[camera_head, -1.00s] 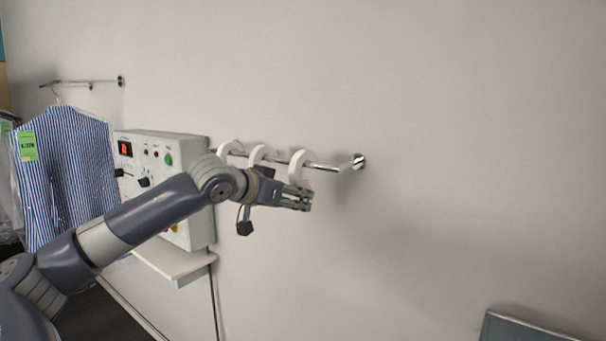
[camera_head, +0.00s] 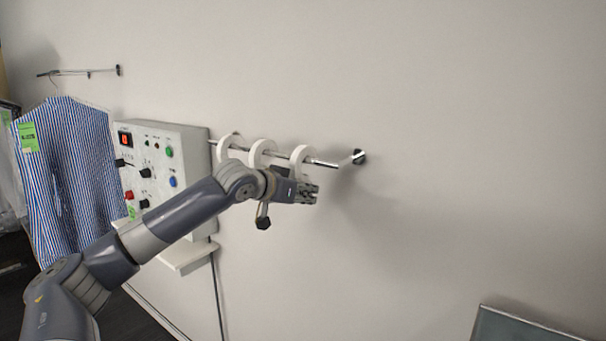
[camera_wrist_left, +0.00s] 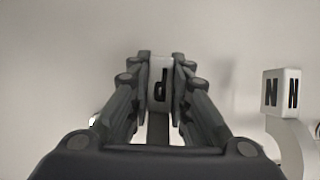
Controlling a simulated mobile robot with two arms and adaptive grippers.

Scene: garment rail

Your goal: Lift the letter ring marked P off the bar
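Three white letter rings hang on the metal bar (camera_head: 325,163). The ring nearest the bar's free end (camera_head: 300,156) is directly above my left gripper (camera_head: 312,193). In the left wrist view, a white tag with a letter that reads as an upside-down P (camera_wrist_left: 160,88) sits between the fingers of my left gripper (camera_wrist_left: 160,75). The fingers lie against both sides of this tag and appear shut on it. The ring still hangs on the bar. A ring marked N (camera_wrist_left: 282,92) shows at the right of the wrist view. My right gripper is not in view.
The two other rings (camera_head: 262,150) (camera_head: 226,145) hang further left on the bar. A control box (camera_head: 160,165) with a small shelf (camera_head: 188,256) is to the left, beyond it a striped shirt (camera_head: 70,175). The wall to the right is clear.

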